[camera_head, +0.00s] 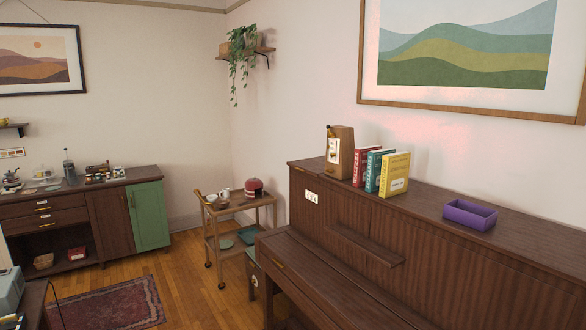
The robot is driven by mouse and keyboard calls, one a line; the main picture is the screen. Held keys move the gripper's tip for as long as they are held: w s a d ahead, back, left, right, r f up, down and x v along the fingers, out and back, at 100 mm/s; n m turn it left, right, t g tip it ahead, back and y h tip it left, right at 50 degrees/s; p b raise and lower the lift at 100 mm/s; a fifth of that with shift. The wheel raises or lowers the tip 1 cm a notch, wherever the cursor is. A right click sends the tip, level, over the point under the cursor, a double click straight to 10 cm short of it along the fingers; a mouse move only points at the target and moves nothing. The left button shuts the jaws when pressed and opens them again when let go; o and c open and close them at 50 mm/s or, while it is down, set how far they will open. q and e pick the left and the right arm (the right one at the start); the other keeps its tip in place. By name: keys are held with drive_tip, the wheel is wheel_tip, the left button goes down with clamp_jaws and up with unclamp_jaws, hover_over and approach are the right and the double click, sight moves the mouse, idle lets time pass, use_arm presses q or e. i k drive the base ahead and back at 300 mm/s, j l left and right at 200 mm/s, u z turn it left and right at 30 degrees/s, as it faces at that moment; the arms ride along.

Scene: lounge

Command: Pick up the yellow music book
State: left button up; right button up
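The yellow music book (396,175) stands upright on top of the brown upright piano (440,220). It is the rightmost of a short row, beside a teal book (373,171) and a red book (361,166). Its front cover and spine face me and are unobstructed. Neither of my grippers shows in the head view.
A wooden box with a small crank (340,152) stands left of the books. An open purple tray (470,214) sits to their right, with bare piano top between. The closed piano lid (320,280) juts out in front. A wooden trolley (240,208) stands left of the piano.

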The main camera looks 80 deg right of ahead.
sight(394, 166)
drive_tip(key=z, duration=3.35)
